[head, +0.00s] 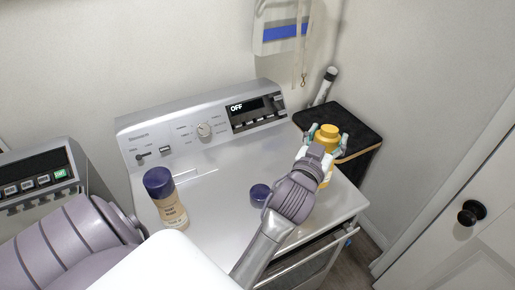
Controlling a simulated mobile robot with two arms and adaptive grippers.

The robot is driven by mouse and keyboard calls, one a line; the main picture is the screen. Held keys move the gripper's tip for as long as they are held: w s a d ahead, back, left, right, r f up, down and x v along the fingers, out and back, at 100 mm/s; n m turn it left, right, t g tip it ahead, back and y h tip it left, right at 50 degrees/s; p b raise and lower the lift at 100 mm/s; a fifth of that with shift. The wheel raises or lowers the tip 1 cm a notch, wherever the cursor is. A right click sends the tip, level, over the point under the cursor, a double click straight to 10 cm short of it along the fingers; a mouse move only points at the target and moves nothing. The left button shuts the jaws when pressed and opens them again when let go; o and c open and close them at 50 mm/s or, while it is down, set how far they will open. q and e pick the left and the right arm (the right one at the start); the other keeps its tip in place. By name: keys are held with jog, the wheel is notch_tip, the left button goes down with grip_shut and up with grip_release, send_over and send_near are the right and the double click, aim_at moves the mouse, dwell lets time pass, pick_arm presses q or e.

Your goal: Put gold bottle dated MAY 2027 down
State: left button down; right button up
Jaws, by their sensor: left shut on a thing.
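The gold bottle (328,132) is at the back right of the white machine's top, with its yellow top facing up. My left gripper (328,142) is shut on it, its pale green fingertips on either side. My gripper and wrist hide much of the bottle. I cannot read a date on it, nor tell whether its base touches the surface. My right gripper is not in view.
A beige bottle with a dark blue cap (166,199) stands left on the white machine top (215,175). A dark blue round cap (259,194) is near my wrist. A black-topped box (352,128) stands behind right. The control panel (205,128) reads OFF.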

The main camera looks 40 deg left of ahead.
pick_arm(q)
jog(key=shift+w+a+r, duration=0.2)
jog(key=shift+w+r, duration=0.35)
jog(key=shift+w, duration=0.05)
jog(key=s+a+f+b, duration=0.5)
jog(key=a+f+b, duration=0.4)
jog(key=a+f, duration=0.1)
jog(key=shift+s+f, duration=0.2)
jog(key=shift+f, duration=0.2)
jog(key=shift+a, duration=0.1)
jog(key=shift+c, duration=1.1)
grip_release()
jog(key=shift+o, duration=0.2)
jog(key=shift+f, duration=0.1)
